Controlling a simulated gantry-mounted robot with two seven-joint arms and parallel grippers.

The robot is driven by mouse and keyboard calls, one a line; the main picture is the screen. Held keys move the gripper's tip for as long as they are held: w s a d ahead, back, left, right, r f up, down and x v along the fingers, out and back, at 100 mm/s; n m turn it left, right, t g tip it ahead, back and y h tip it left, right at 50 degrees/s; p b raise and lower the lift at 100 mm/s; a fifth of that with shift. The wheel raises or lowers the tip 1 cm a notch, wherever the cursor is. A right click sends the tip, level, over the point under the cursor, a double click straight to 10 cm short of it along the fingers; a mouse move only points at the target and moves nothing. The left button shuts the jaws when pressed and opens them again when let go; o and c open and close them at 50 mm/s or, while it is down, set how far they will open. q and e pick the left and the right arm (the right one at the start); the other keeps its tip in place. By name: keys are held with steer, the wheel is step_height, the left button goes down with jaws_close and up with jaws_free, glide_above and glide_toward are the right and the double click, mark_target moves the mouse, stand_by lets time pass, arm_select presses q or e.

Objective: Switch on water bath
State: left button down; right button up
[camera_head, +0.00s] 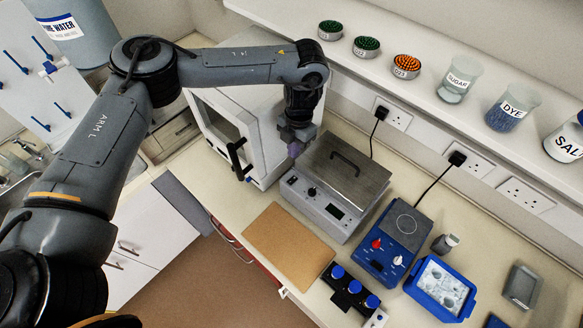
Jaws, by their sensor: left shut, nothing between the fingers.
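The water bath (329,212) is a grey box with a brushed metal lid (347,167) and a dark handle on top. Its front panel carries a black knob (312,191), a small dark display (335,211) and a small marking or control near its left end (292,180), too small to make out. My left gripper (293,155) is shut and empty. It points down by the left end of the bath, between it and the white oven-like cabinet; whether it touches either I cannot tell. My right gripper is not in view.
The white cabinet (250,115) with a black door handle stands left of the bath. A brown board (289,246) lies in front. A blue hotplate (396,238), a blue ice tray (441,287) and a black rack (350,294) stand to the right. A shelf with jars runs behind.

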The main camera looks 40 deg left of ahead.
arm_select(q)
glide_toward(290, 182)
steer(key=shift+a+b, duration=0.1)
steer(key=shift+b, duration=0.3)
steer(key=shift+s+f+p, duration=0.2)
steer(key=shift+f+p, duration=0.25)
steer(key=shift+f, duration=1.25)
steer(key=shift+s+f+p, duration=0.2)
steer(key=shift+f+p, duration=0.25)
steer(key=shift+f, duration=1.25)
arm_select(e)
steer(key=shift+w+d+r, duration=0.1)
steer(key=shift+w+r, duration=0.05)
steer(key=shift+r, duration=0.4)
